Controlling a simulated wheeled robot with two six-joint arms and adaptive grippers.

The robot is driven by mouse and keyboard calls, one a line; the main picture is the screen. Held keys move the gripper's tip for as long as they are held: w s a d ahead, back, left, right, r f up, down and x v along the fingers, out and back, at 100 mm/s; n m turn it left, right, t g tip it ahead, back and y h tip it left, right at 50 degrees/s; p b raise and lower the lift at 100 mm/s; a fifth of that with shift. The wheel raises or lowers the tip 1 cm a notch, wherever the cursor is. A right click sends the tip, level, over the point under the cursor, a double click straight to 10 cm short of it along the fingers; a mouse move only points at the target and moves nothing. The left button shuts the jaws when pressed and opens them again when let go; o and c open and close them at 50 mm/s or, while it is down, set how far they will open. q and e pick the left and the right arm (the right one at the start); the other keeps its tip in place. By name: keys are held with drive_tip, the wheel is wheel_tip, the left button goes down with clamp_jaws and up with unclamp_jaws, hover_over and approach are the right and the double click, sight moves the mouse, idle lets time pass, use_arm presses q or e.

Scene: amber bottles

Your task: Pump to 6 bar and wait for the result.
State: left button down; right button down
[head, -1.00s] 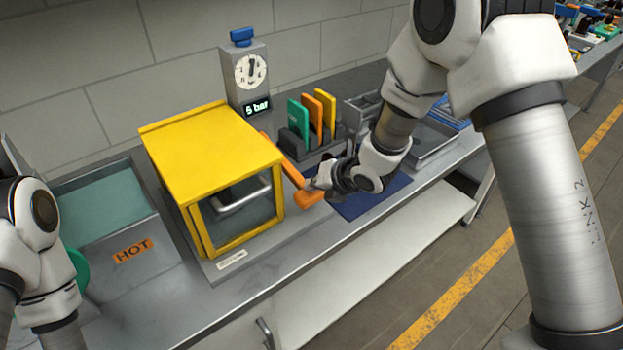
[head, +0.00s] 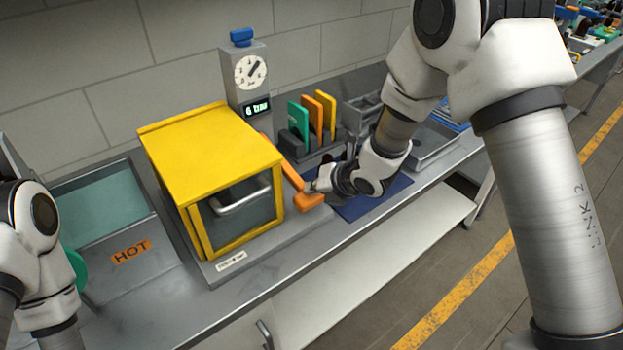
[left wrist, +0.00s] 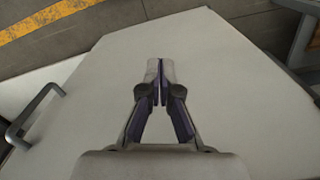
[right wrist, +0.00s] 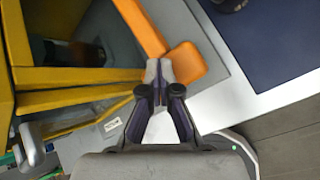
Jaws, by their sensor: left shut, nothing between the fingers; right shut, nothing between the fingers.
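The pressure gauge (head: 250,72) stands behind the yellow chamber and its display (head: 257,106) reads 6 bar. A blue lamp-like cap (head: 241,37) sits on top of the gauge post. The yellow chamber (head: 208,150) has a closed glass front with a handle. The orange pump lever (head: 297,187) runs along the chamber's right side. My right gripper (head: 318,187) is shut at the lever's end; in the right wrist view its fingertips (right wrist: 159,70) are against or very near the orange pad (right wrist: 186,62). My left gripper (left wrist: 160,70) is shut and empty over a pale surface.
A bin marked HOT (head: 131,251) stands left of the chamber. A rack with green, orange and yellow cards (head: 312,117) stands behind the lever. A dark blue mat (head: 375,200) and a metal tray (head: 430,146) lie to the right.

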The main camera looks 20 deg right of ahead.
drive_tip(key=shift+r+p, duration=1.75)
drive_tip(key=shift+r, duration=1.35)
wheel_tip(320, 180, up, 5)
drive_tip(key=p, duration=0.3)
